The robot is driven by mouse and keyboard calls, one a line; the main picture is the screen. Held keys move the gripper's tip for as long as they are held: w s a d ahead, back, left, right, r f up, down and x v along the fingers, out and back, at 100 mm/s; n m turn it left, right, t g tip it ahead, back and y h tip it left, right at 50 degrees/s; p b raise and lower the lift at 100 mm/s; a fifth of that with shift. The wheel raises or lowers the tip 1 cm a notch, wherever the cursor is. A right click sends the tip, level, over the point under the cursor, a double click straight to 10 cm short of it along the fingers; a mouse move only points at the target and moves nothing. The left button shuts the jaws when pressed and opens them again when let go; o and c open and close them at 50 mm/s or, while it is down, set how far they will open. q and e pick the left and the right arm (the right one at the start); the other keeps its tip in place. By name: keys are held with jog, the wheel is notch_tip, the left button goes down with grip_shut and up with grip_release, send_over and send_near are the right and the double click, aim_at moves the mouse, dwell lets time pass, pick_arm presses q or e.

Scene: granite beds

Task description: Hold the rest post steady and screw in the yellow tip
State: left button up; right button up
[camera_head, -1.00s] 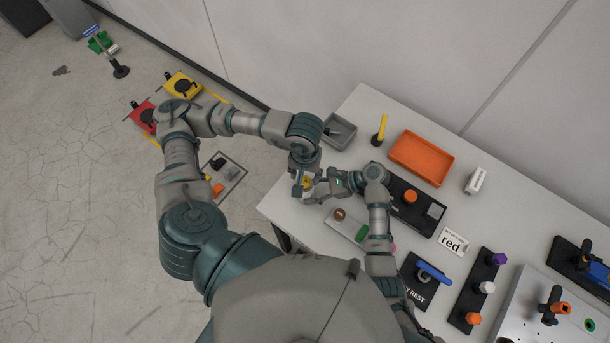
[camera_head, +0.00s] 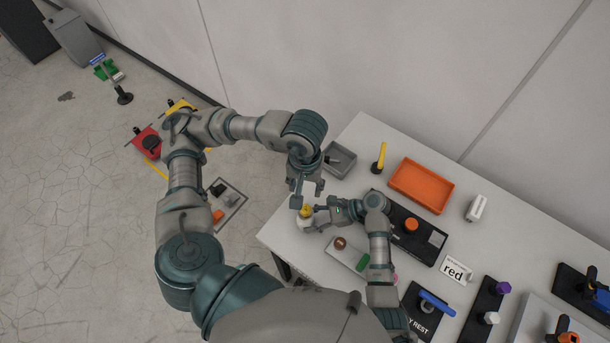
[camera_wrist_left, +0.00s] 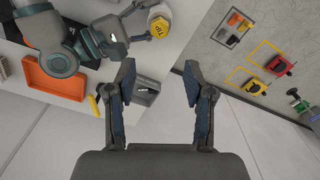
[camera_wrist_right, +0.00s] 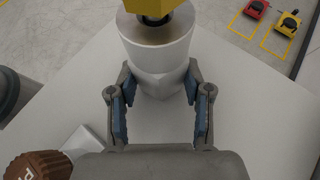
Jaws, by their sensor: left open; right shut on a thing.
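The rest post (camera_wrist_right: 155,50) is a white cylinder with a narrower lower part, standing upright near the table's corner. My right gripper (camera_wrist_right: 158,100) is shut on its lower part. The yellow tip (camera_wrist_left: 159,20), a hexagonal piece marked TIP, sits on top of the post. In the head view the tip (camera_head: 306,210) and the white post (camera_head: 305,222) are partly covered by my grippers. I cannot tell how deep the tip is seated. My left gripper (camera_head: 309,195) is open and empty, apart from the tip. Its spread fingers show in the left wrist view (camera_wrist_left: 160,75).
A grey tray (camera_head: 339,160), a yellow upright piece (camera_head: 379,157) and an orange tray (camera_head: 421,186) stand toward the back. A board with a brown knob (camera_head: 341,243) and a green block (camera_head: 362,262) lies near my right arm. The table edge is close to the post.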

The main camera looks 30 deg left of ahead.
pick_arm(q)
notch_tip(320, 180, up, 5)
jog(key=shift+f, duration=0.2)
pick_arm(e)
jog(key=o, duration=1.4)
jog(key=shift+c, duration=0.2)
jog(key=v, duration=0.7)
jog(key=shift+w+d, duration=0.15)
jog(key=shift+w, duration=0.05)
